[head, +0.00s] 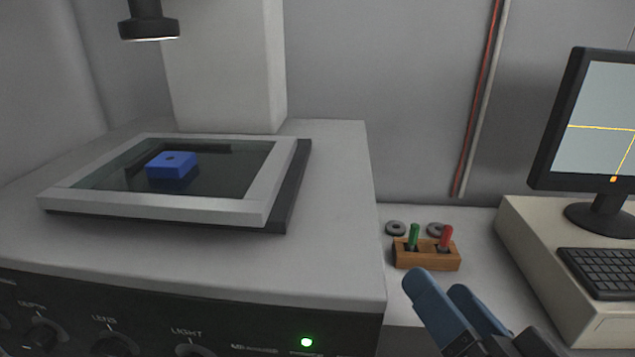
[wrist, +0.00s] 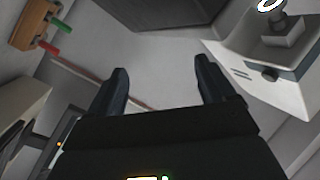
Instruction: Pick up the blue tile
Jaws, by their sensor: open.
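The blue tile (head: 171,165) is a flat blue block with a small dark hole in its top. In the head view it lies on the dark glass of the framed stage (head: 250,208) on top of the grey machine. My gripper (head: 445,283) is at the lower right of the head view, well to the right of the tile and apart from it. In the wrist view my gripper (wrist: 161,82) has its two dark fingers spread with nothing between them. The tile is not visible in the wrist view.
A wooden block (head: 427,254) with a green and a red peg stands right of the machine, near two grey rings. A monitor (head: 597,120) and keyboard (head: 600,270) stand at the right. A dark lens head (head: 149,28) hangs above the stage.

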